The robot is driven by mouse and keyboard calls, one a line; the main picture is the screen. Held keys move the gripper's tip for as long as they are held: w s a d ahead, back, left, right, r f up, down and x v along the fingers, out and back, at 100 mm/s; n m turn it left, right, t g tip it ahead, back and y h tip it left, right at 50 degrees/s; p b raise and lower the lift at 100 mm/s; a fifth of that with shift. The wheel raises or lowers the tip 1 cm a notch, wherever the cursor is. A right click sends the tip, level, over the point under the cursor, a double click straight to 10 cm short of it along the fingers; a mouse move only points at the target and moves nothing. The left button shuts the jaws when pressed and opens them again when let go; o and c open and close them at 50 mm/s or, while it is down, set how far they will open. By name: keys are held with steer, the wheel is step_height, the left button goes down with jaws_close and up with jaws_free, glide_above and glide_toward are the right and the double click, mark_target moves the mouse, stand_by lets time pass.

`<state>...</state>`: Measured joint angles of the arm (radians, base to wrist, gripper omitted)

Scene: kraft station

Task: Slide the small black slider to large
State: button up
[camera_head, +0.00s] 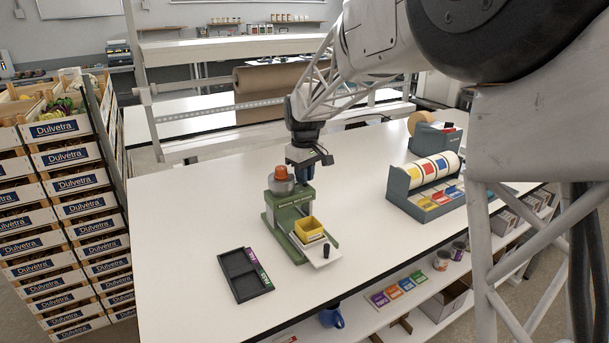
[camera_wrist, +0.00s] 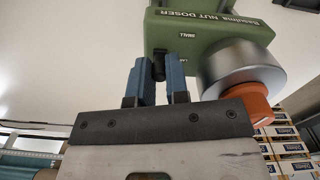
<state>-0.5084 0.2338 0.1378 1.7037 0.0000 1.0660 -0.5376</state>
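The green nut doser (camera_head: 291,216) stands on the white table. A round grey lid with an orange knob (camera_wrist: 257,108) is on its top. The small black slider (camera_wrist: 158,66) sits on the doser's green face in the wrist view, below a small printed label; part of a second label shows beside my right-hand finger. My gripper (camera_wrist: 157,78) has its two blue fingers on either side of the slider, which fills the narrow gap between them. In the head view my gripper (camera_head: 303,172) is behind the doser's top, and the slider is hidden there.
A dark two-compartment tray (camera_head: 244,276) lies at front left. A grey label-roll holder (camera_head: 425,187) is to the right. The grey lid is close to my fingers.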

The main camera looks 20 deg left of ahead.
jaws_close()
steer(key=shift+w+a, duration=0.35)
steer(key=shift+w, duration=0.05)
steer(key=shift+o, duration=2.1)
jaws_free()
steer(key=shift+r, duration=0.1)
step_height(320, 180, up, 8)
steer(key=shift+f, duration=0.2)
steer(key=shift+d, duration=0.1)
